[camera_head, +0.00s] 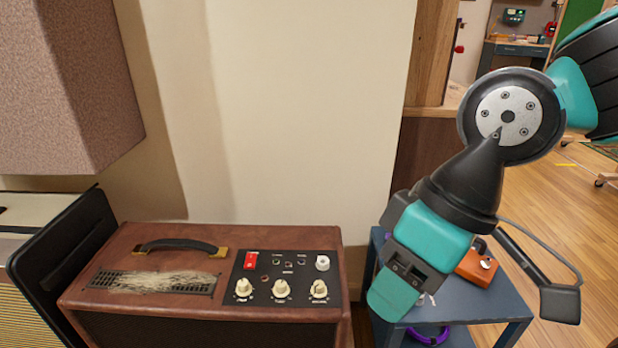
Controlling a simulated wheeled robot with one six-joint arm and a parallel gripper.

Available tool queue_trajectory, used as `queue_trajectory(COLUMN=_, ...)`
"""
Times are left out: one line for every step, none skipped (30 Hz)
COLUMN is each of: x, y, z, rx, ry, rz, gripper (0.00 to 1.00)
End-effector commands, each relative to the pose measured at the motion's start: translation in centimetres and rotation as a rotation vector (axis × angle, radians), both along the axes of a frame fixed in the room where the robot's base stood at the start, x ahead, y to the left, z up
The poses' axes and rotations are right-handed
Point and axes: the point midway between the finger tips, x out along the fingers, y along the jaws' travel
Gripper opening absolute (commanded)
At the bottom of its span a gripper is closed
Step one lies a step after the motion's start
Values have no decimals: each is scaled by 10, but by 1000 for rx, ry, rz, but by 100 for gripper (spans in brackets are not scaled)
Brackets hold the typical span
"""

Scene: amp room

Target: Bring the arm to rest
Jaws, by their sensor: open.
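My gripper (408,285) hangs at the end of my bent arm on the right side of the view. It points down in front of a small blue-grey table (480,303), to the right of a brown amplifier (205,255). Its jaws are open, though the teal housing hides much of them. I see nothing held in it. The arm comes in from the upper right, and its teal and black links cover part of the table.
The amplifier has a black handle (180,245), a red switch (250,261), pale knobs and fuzz on its grille. An orange pedal (477,268) and a purple ring (428,337) are at the table. A speaker-like box (70,80) overhangs at left. Wooden floor (575,225) is open at right.

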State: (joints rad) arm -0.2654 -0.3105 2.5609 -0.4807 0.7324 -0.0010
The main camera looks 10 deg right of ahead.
Motion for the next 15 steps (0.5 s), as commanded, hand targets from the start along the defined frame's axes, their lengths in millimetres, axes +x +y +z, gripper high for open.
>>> queue_trajectory(x=0, y=0, z=24, rx=1, ry=-1, rz=0, gripper=44)
queue_trajectory(x=0, y=0, z=33, rx=1, ry=0, rz=-1, gripper=44)
queue_trajectory(x=0, y=0, z=47, rx=1, ry=0, rz=-1, gripper=44)
queue_trajectory(x=0, y=0, z=58, rx=1, ry=0, rz=-1, gripper=44)
queue_trajectory(x=0, y=0, z=69, rx=1, ry=0, rz=-1, gripper=44)
queue_trajectory(x=0, y=0, z=85, rx=1, ry=0, rz=-1, gripper=44)
queue_trajectory(x=0, y=0, z=97, rx=1, ry=0, rz=-1, gripper=44)
queue_trajectory(x=0, y=0, z=109, rx=1, ry=0, rz=-1, gripper=44)
queue_trajectory(x=0, y=0, z=125, rx=1, ry=0, rz=-1, gripper=44)
queue_trajectory(x=0, y=0, z=137, rx=1, ry=0, rz=-1, gripper=44)
queue_trajectory(x=1, y=0, z=148, rx=1, ry=0, rz=-1, gripper=44)
queue_trajectory(x=0, y=0, z=163, rx=1, ry=0, rz=-1, gripper=44)
queue_trajectory(x=1, y=0, z=175, rx=1, ry=0, rz=-1, gripper=44)
queue_trajectory(x=0, y=0, z=186, rx=1, ry=0, rz=-1, gripper=44)
queue_trajectory(x=0, y=0, z=201, rx=1, ry=0, rz=-1, gripper=44)
